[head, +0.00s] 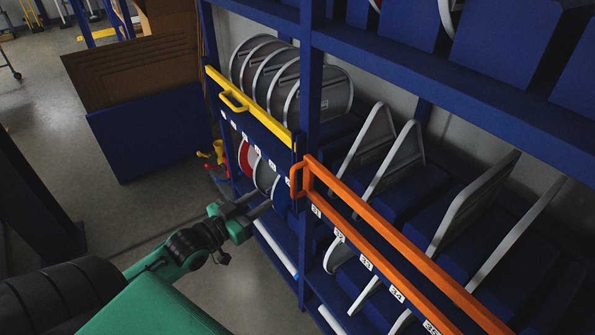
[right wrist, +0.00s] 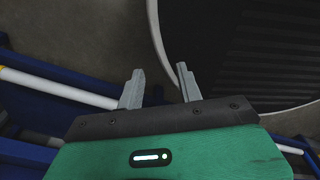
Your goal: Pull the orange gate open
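The orange gate (head: 405,245) is a long bar across the front of the right-hand shelf bay, running from the blue post to the lower right edge. A small orange handle (head: 294,182) sticks out at its left end. The gate lies along the shelf front and looks closed.
A yellow gate (head: 262,117) with its own handle closes the left bay. Grey-backed signs (head: 385,160) stand in slots behind both gates. A blue post (head: 310,85) separates the bays. Brown boards (head: 130,60) stand at the back left. The grey floor (head: 150,215) has free room.

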